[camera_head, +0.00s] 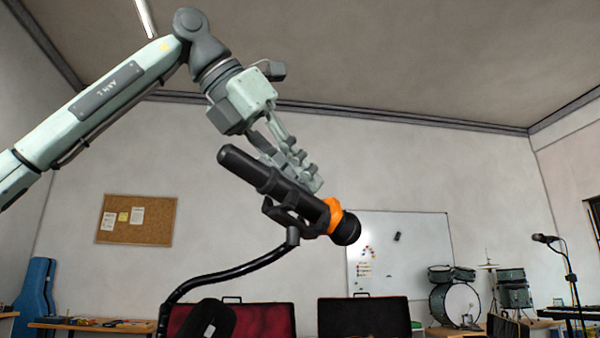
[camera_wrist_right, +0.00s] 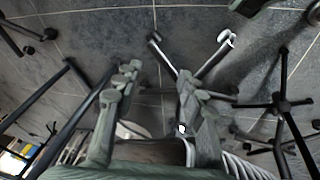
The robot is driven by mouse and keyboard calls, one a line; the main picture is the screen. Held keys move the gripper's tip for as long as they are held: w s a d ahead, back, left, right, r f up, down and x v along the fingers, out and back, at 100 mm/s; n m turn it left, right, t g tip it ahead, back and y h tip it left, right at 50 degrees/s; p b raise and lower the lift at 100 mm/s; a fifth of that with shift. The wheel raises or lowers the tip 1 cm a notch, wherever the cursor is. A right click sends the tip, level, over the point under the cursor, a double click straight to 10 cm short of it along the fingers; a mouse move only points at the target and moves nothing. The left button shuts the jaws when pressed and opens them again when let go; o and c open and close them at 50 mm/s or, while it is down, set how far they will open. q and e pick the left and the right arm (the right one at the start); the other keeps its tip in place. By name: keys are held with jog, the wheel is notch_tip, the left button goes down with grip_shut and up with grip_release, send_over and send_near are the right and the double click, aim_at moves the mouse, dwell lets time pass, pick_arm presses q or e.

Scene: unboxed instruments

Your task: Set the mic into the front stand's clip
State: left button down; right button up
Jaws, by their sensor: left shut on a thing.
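The black mic (camera_head: 240,163) with an orange ring (camera_head: 335,215) is tilted, its head down to the right. My left gripper (camera_head: 296,170) is shut on the mic's body from above. The dark clip (camera_head: 283,217) is at the top of a black gooseneck (camera_head: 225,274) and lies along the mic's underside. The mic overlaps the clip's jaws; I cannot tell whether it is fully seated. In the right wrist view my right gripper (camera_wrist_right: 157,80) is open and empty above the floor.
Stand legs and feet (camera_wrist_right: 282,104) spread over the grey floor in the right wrist view. Another mic stand (camera_head: 570,275) is at the far right, near a drum kit (camera_head: 453,303). Open cases (camera_head: 363,317) and a whiteboard (camera_head: 398,250) are in the background.

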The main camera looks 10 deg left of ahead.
pick_arm(q)
jog(key=shift+w+d+f, duration=0.2)
jog(key=shift+w+f, duration=0.1)
jog(key=shift+f, duration=0.05)
dwell(0.6)
jog(key=shift+s+d+r+p, duration=0.1)
jog(key=shift+d+r+p, duration=0.05)
jog(key=shift+p, duration=0.25)
dwell(0.4)
jog(key=shift+f, duration=0.25)
jog(key=c, duration=1.5)
grip_release()
jog(key=shift+o, duration=0.2)
jog(key=v, duration=1.2)
jog(key=shift+s, duration=0.1)
jog(key=shift+f, duration=0.1)
